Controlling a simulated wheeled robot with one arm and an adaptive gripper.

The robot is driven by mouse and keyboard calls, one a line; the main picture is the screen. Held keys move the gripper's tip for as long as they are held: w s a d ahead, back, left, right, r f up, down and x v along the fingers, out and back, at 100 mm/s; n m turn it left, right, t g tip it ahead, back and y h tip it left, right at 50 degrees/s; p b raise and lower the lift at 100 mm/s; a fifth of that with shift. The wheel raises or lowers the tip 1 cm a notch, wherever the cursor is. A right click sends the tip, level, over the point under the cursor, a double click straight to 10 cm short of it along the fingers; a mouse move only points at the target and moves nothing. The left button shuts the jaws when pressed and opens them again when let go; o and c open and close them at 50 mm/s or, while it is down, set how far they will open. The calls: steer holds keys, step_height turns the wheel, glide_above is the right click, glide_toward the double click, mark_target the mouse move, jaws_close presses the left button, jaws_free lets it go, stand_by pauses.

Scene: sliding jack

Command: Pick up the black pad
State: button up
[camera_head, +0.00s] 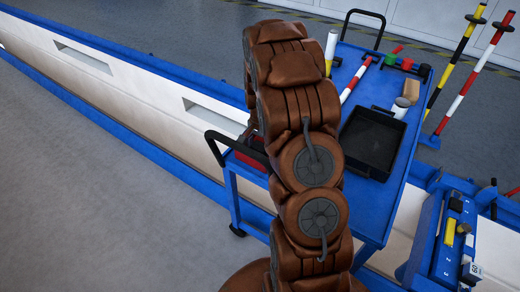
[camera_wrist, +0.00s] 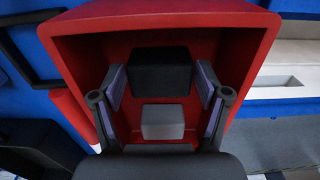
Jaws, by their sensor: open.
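The black pad (camera_wrist: 161,70), a dark block, sits inside a red open-topped box (camera_wrist: 62,45) in the wrist view. A smaller grey block (camera_wrist: 162,122) lies in the same box, nearer to my gripper. My gripper (camera_wrist: 160,85) is open, its fingers reaching over the box on the left and right of the black pad. I see no clear contact between the fingers and the pad. In the head view my arm covers the gripper and most of the red box, and the pad is hidden.
A blue cart (camera_head: 387,205) carries a black tray (camera_head: 373,143), a red-and-white rod (camera_head: 355,81) and several small items. The red box's walls stand around the fingers. A blue stand (camera_head: 441,245) with small parts is at right. Grey floor (camera_head: 90,210) lies open at left.

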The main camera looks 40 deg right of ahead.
steer(key=shift+c, duration=0.2)
steer(key=c, duration=0.9)
steer(key=shift+r, duration=0.1)
